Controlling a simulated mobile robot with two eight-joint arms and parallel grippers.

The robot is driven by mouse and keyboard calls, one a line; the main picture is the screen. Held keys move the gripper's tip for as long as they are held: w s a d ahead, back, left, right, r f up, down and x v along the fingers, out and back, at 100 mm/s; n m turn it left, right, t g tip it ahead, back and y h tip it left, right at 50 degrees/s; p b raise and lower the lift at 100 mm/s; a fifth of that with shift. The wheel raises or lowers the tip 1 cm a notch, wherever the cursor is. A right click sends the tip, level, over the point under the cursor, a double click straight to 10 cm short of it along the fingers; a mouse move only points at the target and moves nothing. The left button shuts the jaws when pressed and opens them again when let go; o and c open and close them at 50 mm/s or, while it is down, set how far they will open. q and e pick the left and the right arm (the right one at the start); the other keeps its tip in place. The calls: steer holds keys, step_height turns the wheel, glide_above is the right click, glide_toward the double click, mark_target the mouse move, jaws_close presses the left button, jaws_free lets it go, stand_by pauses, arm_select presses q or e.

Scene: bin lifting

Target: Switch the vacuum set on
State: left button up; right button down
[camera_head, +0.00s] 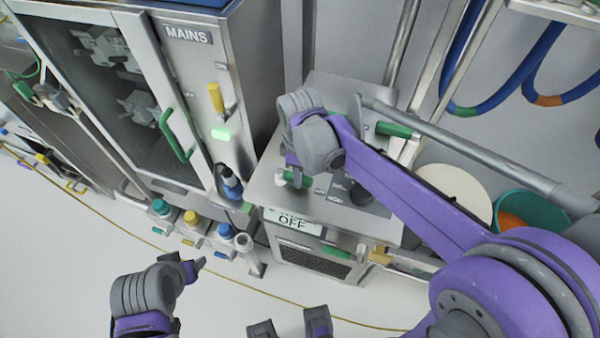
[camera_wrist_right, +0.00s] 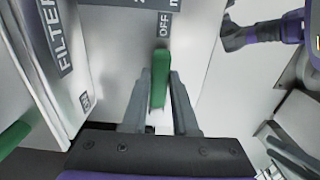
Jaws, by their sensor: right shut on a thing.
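The vacuum set is the grey metal cabinet (camera_head: 345,238) beside the tall MAINS cabinet, with an OFF sign (camera_head: 291,222) on its front. My right gripper (camera_head: 290,176) is over its top panel, partly hidden by its own wrist. In the right wrist view, my right gripper (camera_wrist_right: 159,100) is shut on a green lever handle (camera_wrist_right: 160,78), one finger on each side. The handle's tip points to an OFF label (camera_wrist_right: 164,25). My left gripper (camera_head: 193,268) is low in the head view, clear of the cabinets; its jaw opening is unclear.
The MAINS cabinet (camera_head: 232,75) has a yellow handle (camera_head: 216,97) and a lit green lamp (camera_head: 221,134). A FILTER label (camera_wrist_right: 55,35) is left of the lever. A metal rail (camera_head: 470,150) runs behind my right arm. White floor is free in front.

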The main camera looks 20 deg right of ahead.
steer(key=shift+w, duration=0.1)
steer(key=n, duration=0.1)
steer(key=w+n, duration=0.1)
steer(key=n, duration=0.2)
steer(key=shift+w+d, duration=0.35)
steer(key=shift+d, duration=0.05)
steer(key=w+n, duration=0.1)
steer(key=n, duration=0.1)
steer(key=w+n, duration=0.1)
steer(key=n, duration=0.1)
steer(key=shift+n, duration=0.4)
steer(key=w+n, duration=0.1)
steer(key=n, duration=0.1)
steer(key=w+n, duration=0.1)
steer(key=n, duration=0.1)
steer(key=shift+a+n, duration=0.3)
steer(key=shift+a, duration=0.1)
steer(key=shift+w+a+n, duration=0.25)
steer(key=shift+n, duration=0.5)
steer(key=shift+w+a+n, duration=0.2)
steer(key=shift+w+n, duration=0.05)
steer(key=shift+n, duration=0.55)
steer(key=shift+w+a+n, duration=0.25)
steer(key=shift+n, duration=0.5)
steer(key=c, duration=0.7)
jaws_free()
